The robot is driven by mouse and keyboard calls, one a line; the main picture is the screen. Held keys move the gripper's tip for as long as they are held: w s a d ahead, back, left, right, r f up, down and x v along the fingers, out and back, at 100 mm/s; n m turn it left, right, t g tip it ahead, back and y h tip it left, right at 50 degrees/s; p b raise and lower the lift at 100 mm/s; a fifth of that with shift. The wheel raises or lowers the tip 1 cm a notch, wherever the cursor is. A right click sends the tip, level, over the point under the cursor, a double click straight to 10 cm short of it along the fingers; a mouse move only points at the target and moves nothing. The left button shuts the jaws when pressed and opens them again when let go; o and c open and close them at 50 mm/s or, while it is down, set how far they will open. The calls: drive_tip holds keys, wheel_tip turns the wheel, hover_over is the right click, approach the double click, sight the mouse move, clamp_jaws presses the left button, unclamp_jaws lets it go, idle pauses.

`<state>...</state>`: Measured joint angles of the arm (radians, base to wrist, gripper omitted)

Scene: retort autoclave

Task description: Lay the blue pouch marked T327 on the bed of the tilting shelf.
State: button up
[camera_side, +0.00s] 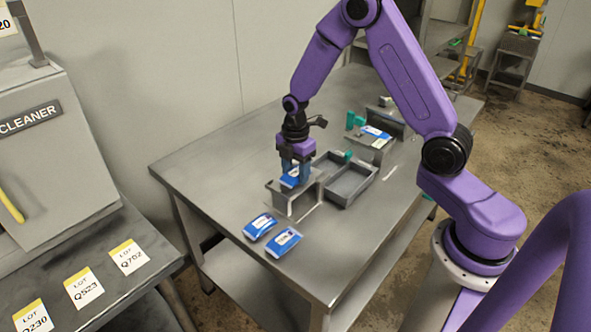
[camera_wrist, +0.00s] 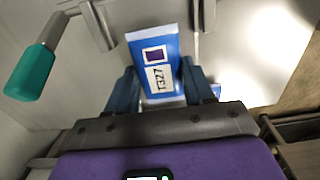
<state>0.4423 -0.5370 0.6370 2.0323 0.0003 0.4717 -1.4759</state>
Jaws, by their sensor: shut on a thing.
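The blue pouch marked T327 (camera_wrist: 165,45) is between the fingers of my gripper (camera_wrist: 156,80) in the wrist view, its white label facing the camera. In the side view my gripper (camera_side: 293,168) is shut on this pouch (camera_side: 289,180), just above a grey metal stand (camera_side: 292,204). I cannot tell whether the pouch touches the stand. A grey stand with a teal lever (camera_side: 353,120) is farther back and has a blue and white pouch (camera_side: 376,132) on it. I cannot tell for sure which stand is the tilting shelf. A teal handle (camera_wrist: 30,72) shows at left in the wrist view.
Two other blue pouches (camera_side: 260,226) (camera_side: 284,242) lie on the steel table (camera_side: 215,180) in front of the stand. A grey divided tray (camera_side: 350,186) is right beside the stand. The left end of the table is clear.

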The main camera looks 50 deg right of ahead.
sight(295, 172)
drive_tip(key=shift+f, duration=0.15)
drive_tip(key=o, duration=1)
drive_tip(key=shift+o, duration=0.2)
wheel_tip(295, 172, up, 12)
drive_tip(key=s+a+r+m, duration=0.1)
drive_tip(key=s+a+r, duration=0.1)
drive_tip(key=s+a, duration=0.35)
drive_tip(key=s+a+r+m, duration=0.1)
drive_tip(key=s+a+r, duration=0.15)
drive_tip(key=s, duration=0.55)
drive_tip(key=s+m, duration=0.3)
drive_tip(key=s, duration=1.3)
drive_tip(key=shift+f, duration=0.15)
drive_tip(key=shift+d, duration=0.1)
